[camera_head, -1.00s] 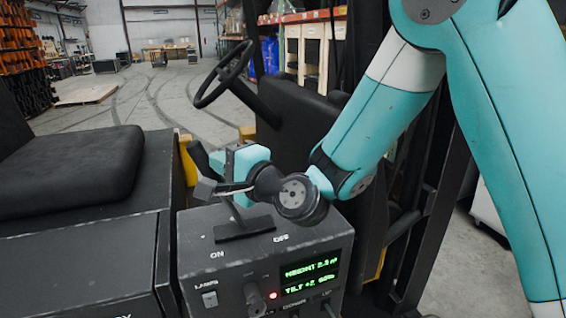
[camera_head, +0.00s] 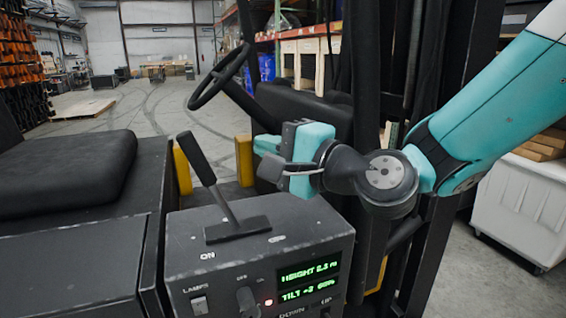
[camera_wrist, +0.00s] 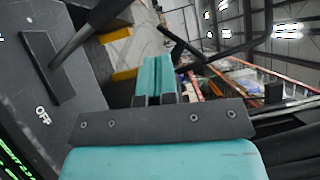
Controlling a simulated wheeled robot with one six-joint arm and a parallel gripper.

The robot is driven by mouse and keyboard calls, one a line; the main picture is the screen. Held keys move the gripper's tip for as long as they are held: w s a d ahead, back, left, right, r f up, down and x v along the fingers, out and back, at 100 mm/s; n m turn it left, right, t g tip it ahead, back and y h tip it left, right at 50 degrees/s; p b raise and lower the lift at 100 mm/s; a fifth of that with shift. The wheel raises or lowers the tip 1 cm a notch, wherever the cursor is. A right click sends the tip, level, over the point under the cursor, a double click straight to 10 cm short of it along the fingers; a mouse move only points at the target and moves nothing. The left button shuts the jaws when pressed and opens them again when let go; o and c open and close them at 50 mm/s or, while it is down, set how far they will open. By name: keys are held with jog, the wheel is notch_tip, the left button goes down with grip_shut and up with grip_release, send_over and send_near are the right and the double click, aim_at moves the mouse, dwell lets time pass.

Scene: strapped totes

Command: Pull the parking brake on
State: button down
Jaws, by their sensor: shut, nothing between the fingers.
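The parking brake lever (camera_head: 203,168) has a dark grip on a thin stem and rises from a slotted plate (camera_head: 237,230) on top of the grey control box. It leans up and left, toward the side marked ON; OFF is marked at the right end of the plate. In the wrist view the lever (camera_wrist: 75,38) shows at the upper left, beside the OFF mark. My gripper (camera_head: 264,158) is to the right of the lever's grip, apart from it, above the box. Its teal fingers (camera_wrist: 155,76) are together with nothing between them.
The control box (camera_head: 300,228) carries a green display, a lamp switch and knobs. A steering wheel (camera_head: 220,77) stands behind, a black seat (camera_head: 70,165) at the left. Dark mast uprights are close on the right, with a white bin (camera_head: 520,210) beyond.

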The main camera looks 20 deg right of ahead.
jog(key=shift+r+b+v, duration=0.25)
jog(key=shift+b+v, duration=0.8)
jog(key=shift+b, duration=0.25)
jog(key=s+a+f+n+g+h, duration=0.1)
jog(key=s+a+f+n+g, duration=0.2)
jog(key=s+f+n+g, duration=0.6)
jog(key=s+d+f+n+g+h, duration=0.5)
jog(key=s+d+n+g, duration=0.1)
jog(key=s+n, duration=0.3)
jog(key=shift+s+f+n+h, duration=0.15)
jog(key=shift+f+n+h, duration=0.25)
